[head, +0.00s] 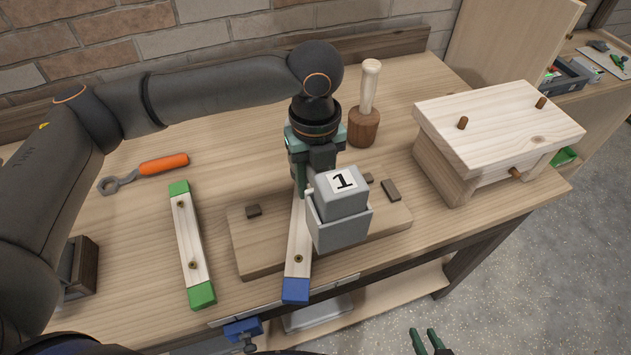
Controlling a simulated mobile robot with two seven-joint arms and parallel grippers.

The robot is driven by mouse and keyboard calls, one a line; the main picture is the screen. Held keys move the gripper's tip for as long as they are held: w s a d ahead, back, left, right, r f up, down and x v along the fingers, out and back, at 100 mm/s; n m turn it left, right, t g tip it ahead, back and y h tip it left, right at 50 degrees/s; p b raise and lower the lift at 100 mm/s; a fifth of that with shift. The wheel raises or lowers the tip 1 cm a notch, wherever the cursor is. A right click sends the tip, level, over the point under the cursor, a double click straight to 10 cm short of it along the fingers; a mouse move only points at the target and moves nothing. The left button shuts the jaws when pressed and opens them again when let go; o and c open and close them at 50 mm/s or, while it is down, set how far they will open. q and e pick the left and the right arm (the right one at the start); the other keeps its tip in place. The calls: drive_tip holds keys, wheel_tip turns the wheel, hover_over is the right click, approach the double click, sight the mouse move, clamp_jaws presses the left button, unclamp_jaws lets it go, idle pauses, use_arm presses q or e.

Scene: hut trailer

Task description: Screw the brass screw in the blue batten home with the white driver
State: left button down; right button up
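The blue batten (297,268) is a pale wooden strip with a blue near end, lying on the wooden board. One brass screw (298,258) shows near that end; the batten's far part is hidden behind my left gripper. My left gripper (305,184) points down over the far part of the batten. Its fingertips are mostly hidden by a grey block marked 1, so its grip cannot be told. I cannot make out the white driver. My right gripper (427,341) is open and empty at the bottom edge, in front of the bench.
The grey block (342,193) sits in a grey holder (339,229). A green-ended batten (187,240), orange-handled wrench (165,164) and mallet (365,124) lie or stand around the wooden board (251,250). A pegged wooden stand (495,117) is at right; a blue clamp (243,329) is at the front edge.

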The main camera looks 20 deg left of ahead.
use_arm(q)
drive_tip(key=shift+d+r, duration=0.1)
drive_tip(key=shift+r, duration=0.85)
drive_tip(key=a+r, duration=0.4)
drive_tip(key=a, duration=0.3)
drive_tip(key=shift+f, duration=0.1)
drive_tip(key=s+a+f+n, duration=0.1)
drive_tip(key=s+f+n, duration=0.1)
drive_tip(key=n, duration=1.2)
drive_tip(key=s+a+f+n, duration=0.2)
drive_tip(key=f+n, duration=0.1)
drive_tip(key=n, duration=1.2)
drive_tip(key=shift+f, duration=0.35)
drive_tip(key=shift+s+d, duration=0.1)
